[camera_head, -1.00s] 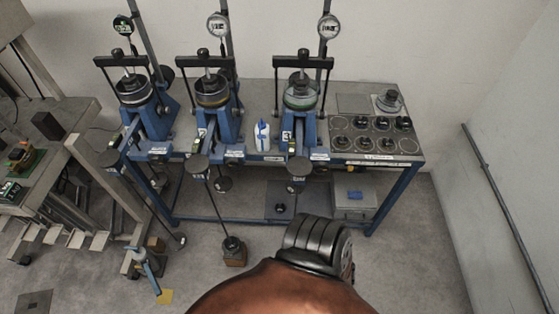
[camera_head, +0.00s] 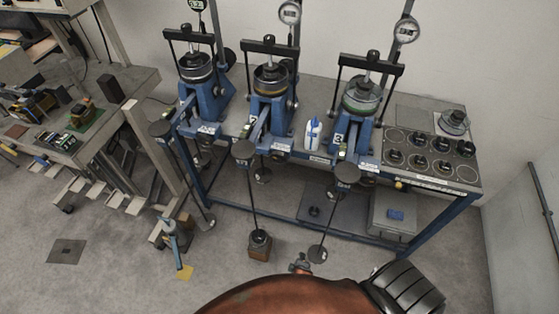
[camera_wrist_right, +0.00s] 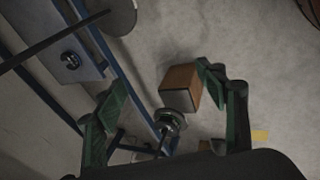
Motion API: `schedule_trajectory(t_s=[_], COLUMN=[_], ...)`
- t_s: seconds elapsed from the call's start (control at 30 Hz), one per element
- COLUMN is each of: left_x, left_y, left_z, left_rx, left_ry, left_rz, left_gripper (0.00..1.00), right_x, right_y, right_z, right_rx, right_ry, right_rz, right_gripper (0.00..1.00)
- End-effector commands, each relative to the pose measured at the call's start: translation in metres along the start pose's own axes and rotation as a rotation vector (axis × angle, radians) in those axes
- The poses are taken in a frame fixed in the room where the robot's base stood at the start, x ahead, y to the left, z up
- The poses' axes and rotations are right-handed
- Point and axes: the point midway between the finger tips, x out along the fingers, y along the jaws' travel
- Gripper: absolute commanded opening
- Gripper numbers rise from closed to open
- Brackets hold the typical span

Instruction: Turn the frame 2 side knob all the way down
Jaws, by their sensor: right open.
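Frame 2 (camera_head: 272,82) is the middle one of three blue lever frames on the bench, with a dial gauge above it. Its side knob is too small to make out surely in the head view. A lever rod hangs from its front, down to a wooden block (camera_head: 259,251) on the floor. My right gripper (camera_wrist_right: 160,77) is open and empty in the right wrist view, its green fingers wide apart. A wooden block (camera_wrist_right: 181,88) and a round metal weight (camera_wrist_right: 171,121) show beyond the fingers, apart from them. My left gripper is not in view.
Frame 1 (camera_head: 199,90) stands left and frame 3 (camera_head: 357,105) right of frame 2. A white bottle (camera_head: 313,134) stands between frames 2 and 3. Hanging rods and discs crowd the bench front. A second table (camera_head: 125,82) is at left. Floor in front is mostly free.

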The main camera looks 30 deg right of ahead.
Motion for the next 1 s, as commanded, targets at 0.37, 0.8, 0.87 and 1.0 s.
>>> schedule_trajectory(t_s=[0.37, 0.8, 0.87, 1.0], left_x=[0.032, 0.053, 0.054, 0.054], left_y=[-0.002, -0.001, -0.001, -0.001], left_z=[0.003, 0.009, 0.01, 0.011], left_rx=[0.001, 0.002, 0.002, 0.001], left_ry=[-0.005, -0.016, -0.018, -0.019], left_rz=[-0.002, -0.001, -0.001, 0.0], left_gripper=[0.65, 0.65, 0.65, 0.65], right_x=[-0.139, -0.352, -0.362, -0.368], right_y=[0.185, 0.293, 0.296, 0.304], right_z=[-0.193, -0.244, -0.243, -0.243], right_rx=[-0.121, 0.057, 0.07, 0.079], right_ry=[0.097, 0.117, 0.115, 0.115], right_rz=[0.576, 1.108, 1.13, 1.149], right_gripper=[0.65, 0.65, 0.65, 0.65])
